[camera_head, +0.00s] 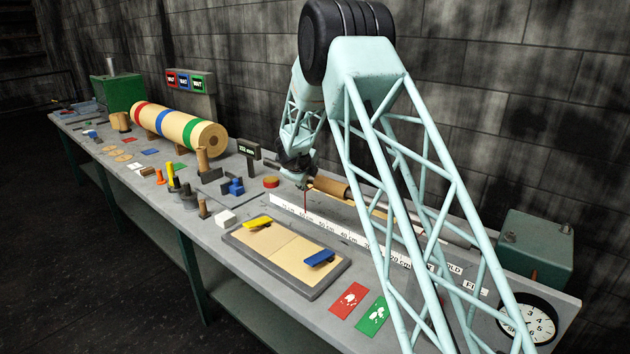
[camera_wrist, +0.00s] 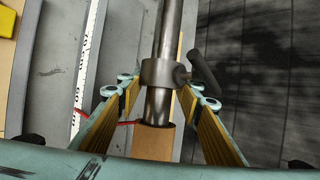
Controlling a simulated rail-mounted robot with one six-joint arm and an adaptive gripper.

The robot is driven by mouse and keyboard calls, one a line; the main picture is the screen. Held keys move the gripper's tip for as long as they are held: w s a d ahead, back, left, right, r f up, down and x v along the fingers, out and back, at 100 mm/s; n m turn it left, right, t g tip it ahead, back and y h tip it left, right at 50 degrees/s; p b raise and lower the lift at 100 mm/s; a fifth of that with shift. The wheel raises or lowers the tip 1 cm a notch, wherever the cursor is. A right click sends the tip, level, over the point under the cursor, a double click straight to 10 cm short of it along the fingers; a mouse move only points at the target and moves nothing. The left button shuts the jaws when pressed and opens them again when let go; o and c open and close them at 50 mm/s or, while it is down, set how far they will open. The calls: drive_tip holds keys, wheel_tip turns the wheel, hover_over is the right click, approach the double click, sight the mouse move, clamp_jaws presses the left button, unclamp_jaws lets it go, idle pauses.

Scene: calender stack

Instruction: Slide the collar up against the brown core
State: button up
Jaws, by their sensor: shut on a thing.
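In the wrist view the steel collar (camera_wrist: 159,73) sits around a steel shaft (camera_wrist: 166,28), with a dark handle (camera_wrist: 204,70) sticking out to its right. The brown core (camera_wrist: 157,144) is around the same shaft, nearer the bottom of the picture. A stretch of bare shaft shows between collar and core, so they are apart. My gripper (camera_wrist: 159,92) has its yellow-padded fingers on either side of the collar and is shut on it. In the head view my gripper (camera_head: 301,181) is at the left end of the brown core (camera_head: 331,188); the collar cannot be made out there.
A white ruler strip (camera_head: 330,226) with a red pointer (camera_head: 305,201) runs along the front of the shaft. A tan board (camera_head: 285,258) with yellow and blue clips lies in front. A striped roll (camera_head: 180,130) and several small items stand to the left.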

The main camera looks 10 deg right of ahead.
drive_tip(key=shift+s+d, duration=0.3)
drive_tip(key=o, duration=0.9)
drive_tip(key=shift+s+a+r, duration=0.1)
drive_tip(key=shift+v, duration=5.9)
drive_tip(key=shift+c, duration=0.5)
